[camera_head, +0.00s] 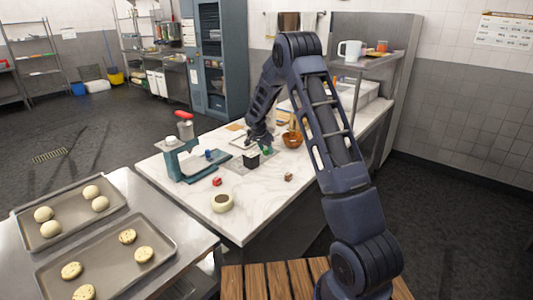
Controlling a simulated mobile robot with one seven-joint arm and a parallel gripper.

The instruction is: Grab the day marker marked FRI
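Several small coloured blocks that may be day markers are on the marble counter (165,165). A red one (216,181) and a brown one (288,177) lie apart in the open, and a blue one (208,155) is by the teal scale-like device. A small green thing (267,150) is right beside my gripper (257,150), close to a dark block-like shape (251,161). No lettering is readable, so I cannot tell which is FRI. My gripper points down low over the counter; its fingers are too small and dark to tell whether they hold anything.
A teal device with a red top (184,135) stands left of my gripper. A cream round pot (222,203) is near the front, and a brown bowl (292,139) is close on the right. Trays of dough (20,212) fill the left table. A raised shelf (360,64) stands behind.

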